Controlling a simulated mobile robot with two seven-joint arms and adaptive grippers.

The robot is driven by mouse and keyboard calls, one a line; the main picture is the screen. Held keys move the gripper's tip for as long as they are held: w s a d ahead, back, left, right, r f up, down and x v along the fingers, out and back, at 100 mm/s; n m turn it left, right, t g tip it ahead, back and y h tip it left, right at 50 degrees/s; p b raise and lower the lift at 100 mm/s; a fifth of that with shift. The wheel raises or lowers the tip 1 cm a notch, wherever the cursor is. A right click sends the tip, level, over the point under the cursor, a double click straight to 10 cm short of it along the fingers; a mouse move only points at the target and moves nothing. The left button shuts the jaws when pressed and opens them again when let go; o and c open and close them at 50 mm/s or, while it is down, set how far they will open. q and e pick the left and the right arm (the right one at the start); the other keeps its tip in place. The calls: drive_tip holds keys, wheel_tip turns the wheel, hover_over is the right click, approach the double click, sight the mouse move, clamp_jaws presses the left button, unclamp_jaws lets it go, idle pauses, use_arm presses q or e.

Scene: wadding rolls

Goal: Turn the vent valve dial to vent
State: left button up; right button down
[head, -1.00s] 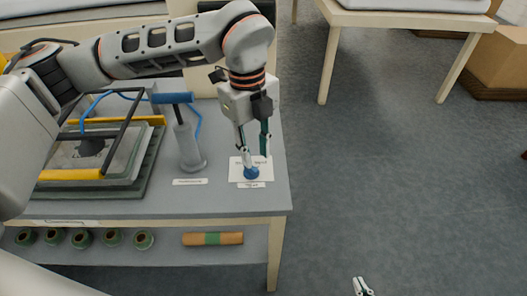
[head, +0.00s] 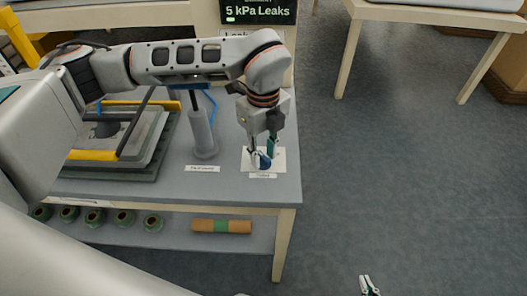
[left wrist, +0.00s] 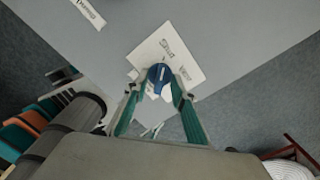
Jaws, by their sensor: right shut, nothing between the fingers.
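The blue vent valve dial (head: 265,161) sits on a white label plate (head: 279,155) near the table's right front corner. In the left wrist view the dial (left wrist: 158,74) shows a pale line across its top, and the plate's print is too small to read. My left gripper (head: 263,157) points down at the dial, one finger on each side. In the wrist view its fingertips (left wrist: 156,88) are spread about the dial; a firm grip does not show. My right gripper (head: 368,287) is shut and empty at the bottom edge, away from the table.
A grey hand pump (head: 203,135) stands left of the dial. Further left is a layered pad with a yellow-barred frame (head: 92,155). A screen (head: 258,12) reads "5 kPa Leaks". The lower shelf holds green rolls (head: 153,221) and a brown roll (head: 222,226). Floor at right is clear.

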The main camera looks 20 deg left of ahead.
use_arm(q)
clamp_jaws()
drive_tip(key=shift+r+m, duration=0.1)
drive_tip(key=shift+m, duration=1)
drive_tip(key=m+p, duration=0.1)
drive_tip(key=m, duration=0.1)
drive_tip(key=shift+m, duration=0.3)
drive_tip(key=m, duration=1.1)
drive_tip(key=shift+p, duration=0.35)
